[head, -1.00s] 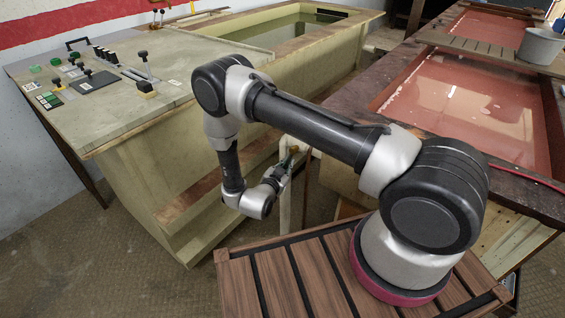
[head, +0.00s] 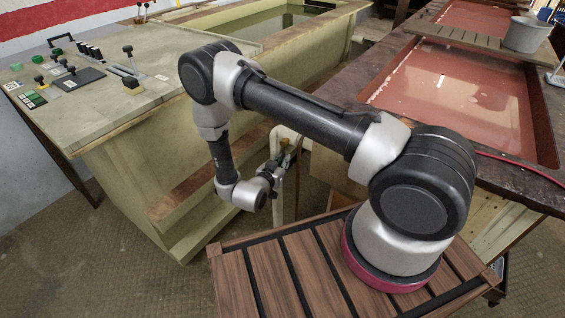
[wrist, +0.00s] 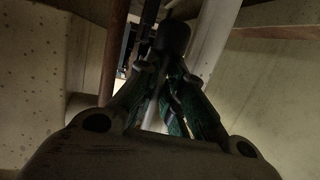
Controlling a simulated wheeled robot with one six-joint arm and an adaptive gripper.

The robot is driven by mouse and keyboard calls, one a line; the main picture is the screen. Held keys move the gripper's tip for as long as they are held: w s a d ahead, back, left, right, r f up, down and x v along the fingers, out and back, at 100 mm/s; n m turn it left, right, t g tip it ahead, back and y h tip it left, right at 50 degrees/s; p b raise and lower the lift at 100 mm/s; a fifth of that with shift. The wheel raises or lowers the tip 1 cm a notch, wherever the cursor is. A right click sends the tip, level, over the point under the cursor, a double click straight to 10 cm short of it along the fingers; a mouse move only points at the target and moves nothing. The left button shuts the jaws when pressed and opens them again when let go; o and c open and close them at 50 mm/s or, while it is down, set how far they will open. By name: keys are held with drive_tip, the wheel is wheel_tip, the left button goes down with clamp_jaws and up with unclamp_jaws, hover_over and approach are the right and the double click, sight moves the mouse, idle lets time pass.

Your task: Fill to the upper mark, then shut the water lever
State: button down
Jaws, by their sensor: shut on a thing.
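My gripper (head: 277,167) is low between the pale tank and the bench on the right. It is at a small brass-coloured valve (head: 284,146) on a white upright pipe (head: 278,205). In the wrist view its green-padded fingers (wrist: 172,85) are closed in around a dark, round-ended piece (wrist: 172,38), which looks like the water lever. The white pipe (wrist: 210,38) stands just behind it. How far the lever is turned cannot be told. The tank (head: 335,40) holds greenish water (head: 285,27). I cannot make out an upper mark or any running water.
A control panel (head: 112,105) with knobs and levers tops the tank's left end. The bench (head: 375,125) on the right has reddish basins (head: 450,85), a slatted board (head: 465,42) and a grey pot (head: 527,35). Floor shows at lower left.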

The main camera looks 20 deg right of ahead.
drive_tip(key=shift+s+a+f, duration=0.1)
drive_tip(key=shift+s+f, duration=0.2)
drive_tip(key=shift+f, duration=0.1)
drive_tip(key=c, duration=1.5)
unclamp_jaws()
drive_tip(key=shift+w, duration=0.1)
drive_tip(key=v, duration=1.2)
drive_tip(key=shift+r, duration=0.1)
